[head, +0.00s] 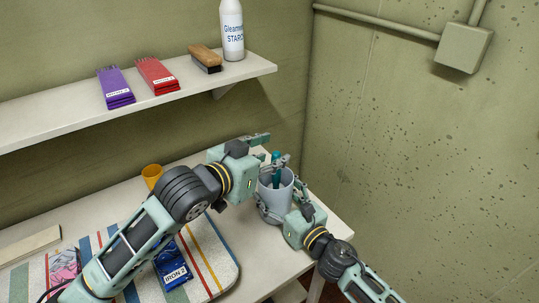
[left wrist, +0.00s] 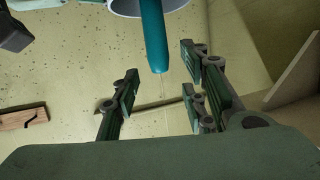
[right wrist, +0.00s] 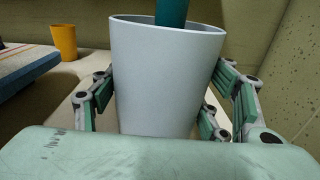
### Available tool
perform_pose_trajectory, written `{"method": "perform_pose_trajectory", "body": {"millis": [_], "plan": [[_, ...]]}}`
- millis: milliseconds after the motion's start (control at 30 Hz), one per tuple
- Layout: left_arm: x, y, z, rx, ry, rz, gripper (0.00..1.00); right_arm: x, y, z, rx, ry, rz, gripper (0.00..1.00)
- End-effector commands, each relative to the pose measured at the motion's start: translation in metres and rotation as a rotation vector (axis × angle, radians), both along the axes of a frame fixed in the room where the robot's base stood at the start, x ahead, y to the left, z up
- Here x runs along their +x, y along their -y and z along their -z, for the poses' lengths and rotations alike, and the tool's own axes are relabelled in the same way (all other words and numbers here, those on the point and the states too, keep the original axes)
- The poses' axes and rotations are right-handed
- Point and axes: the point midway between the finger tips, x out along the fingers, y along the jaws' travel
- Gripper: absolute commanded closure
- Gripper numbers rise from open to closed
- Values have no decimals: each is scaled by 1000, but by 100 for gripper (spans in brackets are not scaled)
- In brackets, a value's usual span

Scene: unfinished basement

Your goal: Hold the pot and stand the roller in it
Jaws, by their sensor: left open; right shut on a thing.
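The pot (head: 268,205) is a pale grey-blue cup standing upright near the table's right end; it fills the middle of the right wrist view (right wrist: 165,75). My right gripper (head: 291,207) is shut on the pot, with fingers on both sides of it (right wrist: 162,100). The teal roller (head: 276,172) is in the pot, with its handle sticking up above the rim; its lower part is hidden inside. My left gripper (head: 270,148) is open and empty just above the roller. In the left wrist view the handle (left wrist: 153,40) lies beyond the open fingers (left wrist: 160,90), apart from them.
A yellow cup (head: 152,173) stands at the table's back. A striped board (head: 213,245) carries a blue packet (head: 174,268) and a pink packet (head: 65,265). A shelf (head: 170,100) above holds purple and red packs, a brush and a starch bottle (head: 232,30). A wall closes the right.

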Motion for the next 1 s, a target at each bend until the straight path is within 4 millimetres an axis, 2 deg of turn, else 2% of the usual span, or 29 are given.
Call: {"method": "perform_pose_trajectory", "body": {"millis": [267,700,1000], "plan": [[-8,-6,-3,0,-1,0,60,0,1,1,-1,0,1,58],[-75,-54,-28,3,0,0,60,0,1,1,-1,0,1,58],[-93,-66,-36,1,-1,0,60,0,0,1,-1,0,1,58]]}}
